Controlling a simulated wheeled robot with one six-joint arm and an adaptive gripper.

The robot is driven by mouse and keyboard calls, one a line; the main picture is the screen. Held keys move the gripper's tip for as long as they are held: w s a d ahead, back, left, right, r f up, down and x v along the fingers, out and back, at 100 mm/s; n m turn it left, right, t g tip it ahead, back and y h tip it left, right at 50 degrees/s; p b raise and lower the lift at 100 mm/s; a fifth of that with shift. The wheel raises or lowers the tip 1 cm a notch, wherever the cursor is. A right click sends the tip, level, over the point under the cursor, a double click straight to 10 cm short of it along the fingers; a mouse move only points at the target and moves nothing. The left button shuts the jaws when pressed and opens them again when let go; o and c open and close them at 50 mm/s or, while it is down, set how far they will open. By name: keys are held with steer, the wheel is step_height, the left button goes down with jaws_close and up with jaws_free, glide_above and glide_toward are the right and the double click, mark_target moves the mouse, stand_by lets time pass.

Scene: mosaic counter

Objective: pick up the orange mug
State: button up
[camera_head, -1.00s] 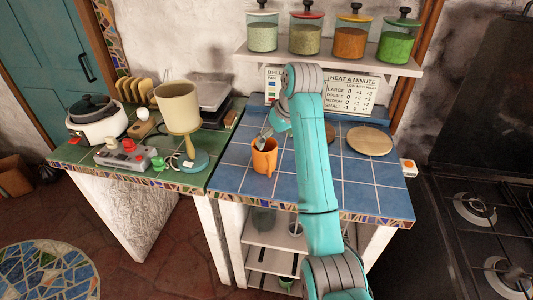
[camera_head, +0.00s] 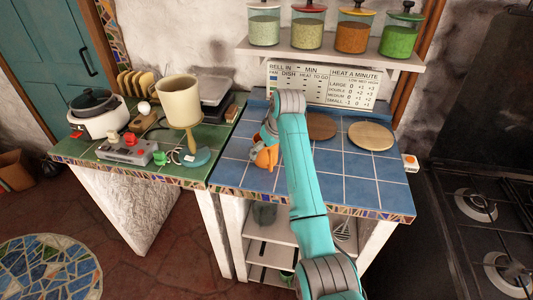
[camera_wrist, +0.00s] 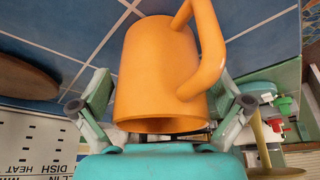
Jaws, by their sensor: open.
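The orange mug (camera_head: 267,158) is on the blue tiled counter (camera_head: 343,190), near its left side, partly hidden by my arm in the head view. In the wrist view the orange mug (camera_wrist: 155,75) fills the middle, its open rim towards my gripper and its handle at the upper right. My gripper (camera_wrist: 164,98) is open, with one finger on each side of the mug. I cannot tell whether the fingers touch it, or whether it stands fully upright. In the head view my gripper (camera_head: 267,136) is mostly hidden behind my arm.
Two round wooden boards (camera_head: 371,136) (camera_head: 320,126) lie to the right. A cream lamp-like stand (camera_head: 178,100), a grey control box (camera_head: 127,148) and a pot (camera_head: 98,117) stand on the green counter at left. A jar shelf (camera_head: 330,53) hangs above. The counter's front right is clear.

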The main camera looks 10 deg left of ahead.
steer(key=c, duration=1.2)
steer(key=shift+c, duration=0.2)
